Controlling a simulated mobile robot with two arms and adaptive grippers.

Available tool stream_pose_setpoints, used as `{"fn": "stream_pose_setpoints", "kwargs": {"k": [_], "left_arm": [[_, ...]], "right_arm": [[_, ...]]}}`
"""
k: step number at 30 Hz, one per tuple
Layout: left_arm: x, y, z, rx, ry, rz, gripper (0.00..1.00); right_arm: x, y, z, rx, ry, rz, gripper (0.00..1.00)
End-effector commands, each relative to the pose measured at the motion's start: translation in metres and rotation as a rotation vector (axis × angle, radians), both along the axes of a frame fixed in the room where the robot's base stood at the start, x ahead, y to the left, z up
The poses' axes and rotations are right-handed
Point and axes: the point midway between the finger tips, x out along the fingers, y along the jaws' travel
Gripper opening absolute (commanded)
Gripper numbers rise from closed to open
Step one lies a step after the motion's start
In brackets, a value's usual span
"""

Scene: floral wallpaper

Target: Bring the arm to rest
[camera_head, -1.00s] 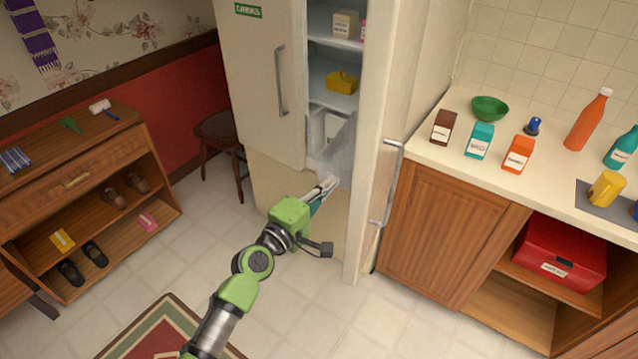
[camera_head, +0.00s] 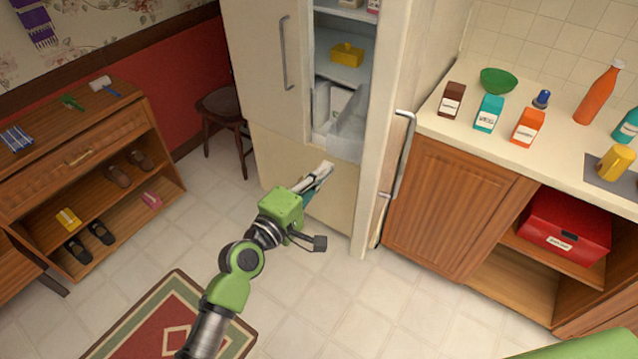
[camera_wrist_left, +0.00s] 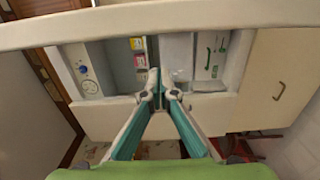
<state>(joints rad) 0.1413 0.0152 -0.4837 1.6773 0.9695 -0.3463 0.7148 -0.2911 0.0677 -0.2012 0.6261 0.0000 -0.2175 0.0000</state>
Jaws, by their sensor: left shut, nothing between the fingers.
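My left arm, green and grey, reaches in from the bottom of the head view. Its gripper (camera_head: 322,172) is shut and empty in front of the lower part of the cream fridge (camera_head: 295,200). In the left wrist view the gripper's two teal and grey fingers (camera_wrist_left: 159,88) come together at the tips, with the fridge's open compartments beyond them. A green piece of my other arm (camera_head: 600,345) shows at the bottom right of the head view. My right gripper is not in view.
A counter (camera_head: 440,105) with cartons, a green bowl (camera_head: 497,81) and an orange bottle (camera_head: 597,92) stands right of the fridge. A red box (camera_head: 565,225) sits on the shelf below. A shoe cabinet (camera_head: 130,150) and chair (camera_head: 222,110) stand left. A rug (camera_head: 175,310) lies on clear floor.

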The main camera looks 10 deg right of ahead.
Motion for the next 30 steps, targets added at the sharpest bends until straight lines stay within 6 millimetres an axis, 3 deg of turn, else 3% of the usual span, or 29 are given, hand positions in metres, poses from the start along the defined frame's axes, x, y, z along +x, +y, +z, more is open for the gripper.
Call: {"fn": "stream_pose_setpoints", "kwargs": {"k": [7, 14, 17, 20, 25, 30], "left_arm": [[-0.031, 0.01, -0.001, 0.001, 0.0, 0.002, 0.0], [-0.036, 0.011, -0.001, 0.002, 0.001, 0.002, 0.0], [-0.035, 0.014, -0.014, 0.025, 0.008, 0.01, 0.0], [-0.031, 0.023, -0.053, 0.1, 0.028, 0.033, 0.0], [-0.036, 0.056, -0.169, 0.342, 0.087, 0.078, 0.0], [-0.066, 0.101, -0.289, 0.61, 0.152, 0.073, 0.0]], "right_arm": [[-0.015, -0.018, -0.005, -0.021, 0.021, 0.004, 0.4], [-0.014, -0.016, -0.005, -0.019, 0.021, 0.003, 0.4], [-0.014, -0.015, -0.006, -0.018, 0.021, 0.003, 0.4], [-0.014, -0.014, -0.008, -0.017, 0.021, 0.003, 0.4], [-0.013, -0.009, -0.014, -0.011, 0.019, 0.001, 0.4], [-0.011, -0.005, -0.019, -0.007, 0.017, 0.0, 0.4]]}}
